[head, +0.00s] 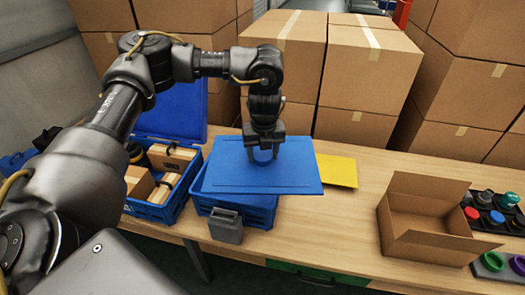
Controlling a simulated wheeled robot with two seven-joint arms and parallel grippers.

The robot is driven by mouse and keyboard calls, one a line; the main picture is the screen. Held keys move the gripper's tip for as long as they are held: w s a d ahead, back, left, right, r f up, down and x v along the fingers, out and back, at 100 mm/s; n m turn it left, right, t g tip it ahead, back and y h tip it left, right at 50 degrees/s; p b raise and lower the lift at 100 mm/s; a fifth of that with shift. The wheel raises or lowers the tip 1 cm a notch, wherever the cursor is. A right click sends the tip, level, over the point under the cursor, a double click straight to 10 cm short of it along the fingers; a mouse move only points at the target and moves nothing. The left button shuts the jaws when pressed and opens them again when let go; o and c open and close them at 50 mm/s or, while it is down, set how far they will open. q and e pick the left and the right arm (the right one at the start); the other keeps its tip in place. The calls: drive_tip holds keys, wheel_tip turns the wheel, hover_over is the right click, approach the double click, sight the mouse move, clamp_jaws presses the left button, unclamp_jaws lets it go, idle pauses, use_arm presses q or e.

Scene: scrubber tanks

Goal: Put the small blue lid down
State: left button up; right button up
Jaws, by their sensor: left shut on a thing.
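The small blue lid (289,176) is a flat blue sheet with a raised grip near its middle. My left gripper (264,153) points down and is shut on that grip. The lid is held level above a small blue crate (262,214), overhanging it to the right and hiding most of its inside. I cannot tell whether lid and crate touch. The right gripper is not in view.
A larger blue crate (150,210) with brown boxes stands to the left. A grey container (226,226) is in front of the small crate. A yellow sheet (337,170), an open carton (430,220) and coloured knobs (497,216) lie right. Stacked cartons (370,65) stand behind.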

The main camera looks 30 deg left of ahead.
sight(274, 192)
use_arm(q)
drive_tip(key=s+d+n, duration=0.1)
drive_tip(key=n, duration=0.2)
drive_tip(key=s+d+f+n+b, duration=0.1)
drive_tip(key=d+n, duration=0.1)
drive_tip(key=n, duration=0.1)
drive_tip(key=s+d+f+n+g+b, duration=0.1)
drive_tip(key=d+n, duration=0.1)
drive_tip(key=n, duration=0.1)
drive_tip(key=shift+s+d+f, duration=0.15)
drive_tip(key=shift+s+f, duration=0.05)
drive_tip(key=shift+s, duration=0.1)
drive_tip(key=s+d+n, duration=0.1)
drive_tip(key=n, duration=0.2)
drive_tip(key=s+d+f+n+b, duration=0.1)
drive_tip(key=s+n, duration=0.1)
drive_tip(key=n, duration=0.2)
drive_tip(key=s+d+f+n+g+b, duration=0.1)
drive_tip(key=s+n, duration=0.1)
drive_tip(key=n, duration=0.1)
drive_tip(key=shift+d+f+n, duration=0.1)
drive_tip(key=shift+d+n, duration=0.1)
drive_tip(key=shift+n, duration=0.2)
drive_tip(key=shift+s+d+f+n, duration=0.1)
drive_tip(key=shift+s+n, duration=0.45)
drive_tip(key=shift+n, duration=0.55)
